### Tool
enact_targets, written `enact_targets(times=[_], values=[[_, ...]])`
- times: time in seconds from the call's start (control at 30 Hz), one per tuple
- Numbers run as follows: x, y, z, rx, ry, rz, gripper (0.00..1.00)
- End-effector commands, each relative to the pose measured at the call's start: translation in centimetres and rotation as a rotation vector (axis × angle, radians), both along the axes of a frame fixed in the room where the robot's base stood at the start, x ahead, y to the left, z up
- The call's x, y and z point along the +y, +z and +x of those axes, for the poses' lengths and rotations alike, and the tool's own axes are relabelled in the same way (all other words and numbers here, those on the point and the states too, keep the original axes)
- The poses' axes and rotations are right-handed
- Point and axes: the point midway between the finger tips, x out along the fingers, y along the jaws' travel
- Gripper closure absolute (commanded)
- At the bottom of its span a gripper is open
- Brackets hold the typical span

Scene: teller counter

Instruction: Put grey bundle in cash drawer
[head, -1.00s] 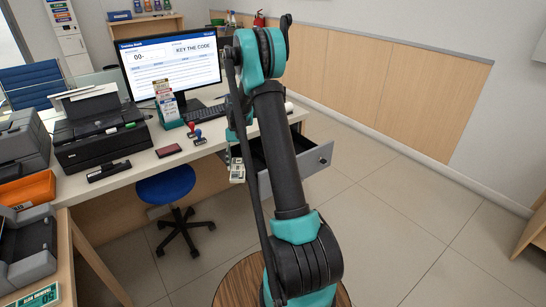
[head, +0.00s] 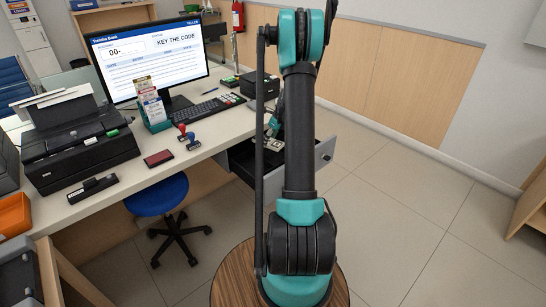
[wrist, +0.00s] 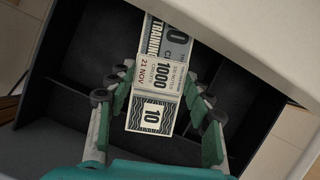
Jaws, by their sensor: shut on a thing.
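The grey bundle (wrist: 151,112) is a banded stack of grey notes marked 10, with a white band reading 1000. My gripper (wrist: 157,80) is shut on it, with a teal finger along each side. The open cash drawer (wrist: 60,125) lies below the bundle in the wrist view, dark inside with divider walls. In the head view the drawer (head: 322,160) sticks out from under the counter at the right. The bundle (head: 276,144) shows at the drawer, partly behind my arm. How high it hangs above the drawer floor is hard to tell.
The counter edge (wrist: 240,35) overhangs the drawer's back in the wrist view. On the counter are a monitor (head: 150,60), a keyboard (head: 196,110), a printer (head: 80,145) and two stamps (head: 188,139). A blue stool (head: 158,196) stands in front.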

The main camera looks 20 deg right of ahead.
Motion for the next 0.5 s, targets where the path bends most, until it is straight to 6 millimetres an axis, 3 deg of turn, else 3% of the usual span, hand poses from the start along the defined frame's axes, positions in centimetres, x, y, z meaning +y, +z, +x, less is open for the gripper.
enact_targets(times=[0.1, 0.27, 0.5], values=[[-1.5, 0.1, 0.2, 0.000, -0.153, 0.000, 0.80], [-2.5, -0.2, 0.4, 0.001, -0.252, 0.000, 0.80], [-2.6, -4.0, 0.5, 0.002, -0.266, 0.002, 0.80]])
